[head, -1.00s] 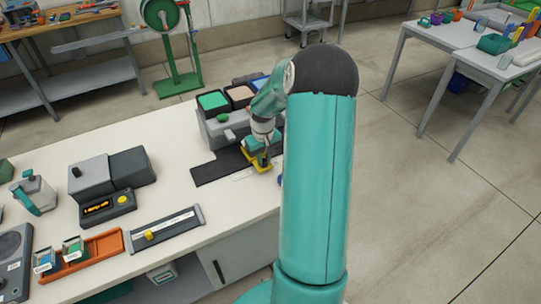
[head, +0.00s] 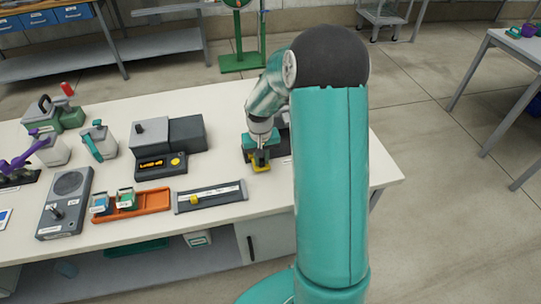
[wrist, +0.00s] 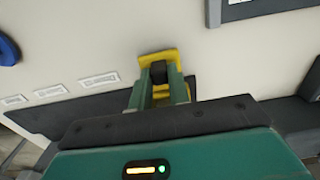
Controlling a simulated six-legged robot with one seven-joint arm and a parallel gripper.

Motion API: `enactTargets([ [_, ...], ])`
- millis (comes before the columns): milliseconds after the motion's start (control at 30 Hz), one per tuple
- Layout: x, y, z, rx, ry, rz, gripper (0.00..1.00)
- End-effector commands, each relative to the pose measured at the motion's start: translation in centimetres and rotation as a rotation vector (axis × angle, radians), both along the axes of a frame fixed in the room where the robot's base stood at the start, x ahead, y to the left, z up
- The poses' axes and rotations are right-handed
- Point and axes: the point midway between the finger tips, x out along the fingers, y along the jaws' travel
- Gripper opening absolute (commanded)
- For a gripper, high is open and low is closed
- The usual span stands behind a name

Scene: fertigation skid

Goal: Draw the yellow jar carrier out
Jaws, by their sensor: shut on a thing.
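My gripper (head: 260,156) is shut on the yellow jar carrier (head: 262,167) at the right part of the white bench, low over its top. In the wrist view the carrier (wrist: 157,60) sticks out past my two green fingers, with a dark block between them. A dark mat (wrist: 80,112) lies beside it, at left in that view. Whether the carrier touches the bench I cannot tell. No jar can be made out in it. The unit behind it is mostly hidden by my arm in the head view.
A dark grey console with a lit display (head: 154,164) stands left of my gripper. A grey slider box with a yellow knob (head: 197,210) lies nearer the front edge. White labels (wrist: 99,79) and a blue round thing (wrist: 8,50) show in the wrist view.

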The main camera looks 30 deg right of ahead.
Motion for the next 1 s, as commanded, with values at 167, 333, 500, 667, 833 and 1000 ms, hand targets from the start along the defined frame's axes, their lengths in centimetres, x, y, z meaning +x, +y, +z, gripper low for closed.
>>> enactTargets([
  [167,0.2,0.5,0.1,0.002,-0.004,0.000,0.00],
  [333,0.3,0.6,0.1,0.004,-0.004,0.002,0.00],
  [500,0.3,0.7,0.1,0.004,-0.004,0.004,0.40],
  [667,0.2,0.5,0.0,0.003,-0.003,0.002,0.40],
  [833,0.2,0.4,0.2,0.002,-0.003,0.001,0.40],
  [1000,0.3,0.4,2.1,0.000,-0.005,0.001,0.40],
])
